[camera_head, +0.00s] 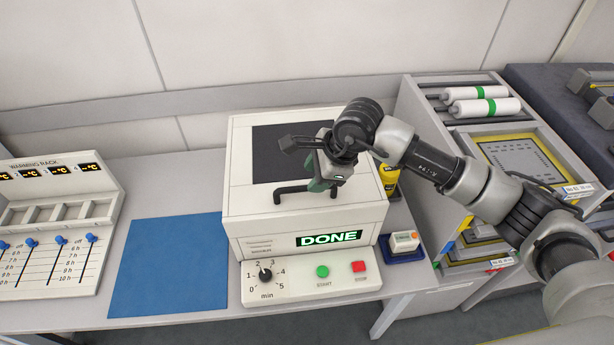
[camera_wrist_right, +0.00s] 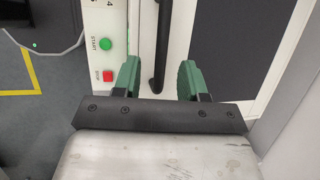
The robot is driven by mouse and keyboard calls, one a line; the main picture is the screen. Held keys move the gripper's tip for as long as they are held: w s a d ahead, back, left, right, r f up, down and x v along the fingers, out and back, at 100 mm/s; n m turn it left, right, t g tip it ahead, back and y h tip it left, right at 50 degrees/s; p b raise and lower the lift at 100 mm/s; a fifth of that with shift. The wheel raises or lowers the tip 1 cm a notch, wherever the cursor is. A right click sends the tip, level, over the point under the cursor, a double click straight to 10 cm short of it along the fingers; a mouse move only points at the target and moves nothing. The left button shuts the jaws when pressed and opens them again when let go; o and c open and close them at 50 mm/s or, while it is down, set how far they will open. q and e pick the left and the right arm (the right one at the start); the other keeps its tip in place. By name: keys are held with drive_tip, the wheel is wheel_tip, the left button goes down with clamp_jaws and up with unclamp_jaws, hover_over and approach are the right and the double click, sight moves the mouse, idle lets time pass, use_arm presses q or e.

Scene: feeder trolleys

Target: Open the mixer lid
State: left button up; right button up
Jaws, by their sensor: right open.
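The mixer (camera_head: 240,190) is a white box with a dark window in its lid (camera_head: 262,160); the lid looks shut. A black handle (camera_head: 290,189) runs along the lid's front edge. My right gripper (camera_head: 319,184) is over the right part of this handle with its green fingers pointing down. In the right wrist view the handle (camera_wrist_right: 162,40) runs between the two open fingers of the gripper (camera_wrist_right: 158,78), with a gap on each side; contact cannot be made out. The mixer's display reads DONE (camera_head: 329,238). My left gripper is not in view.
The front panel has a dial (camera_head: 265,274), a green START button (camera_head: 322,271) and a red STOP button (camera_head: 358,266). A blue mat (camera_head: 168,265) and warming rack (camera_head: 60,205) lie left. A yellow container (camera_head: 389,178) and a shelf unit (camera_head: 420,95) stand right.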

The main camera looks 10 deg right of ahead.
drive_tip(key=p+x, duration=0.1)
drive_tip(key=x, duration=0.3)
drive_tip(key=shift+w+r, duration=0.1)
drive_tip(key=shift+w, duration=0.1)
drive_tip(key=shift+a+f, duration=0.15)
drive_tip(key=shift+f, duration=0.25)
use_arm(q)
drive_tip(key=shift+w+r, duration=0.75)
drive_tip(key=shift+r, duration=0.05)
use_arm(e)
clamp_jaws()
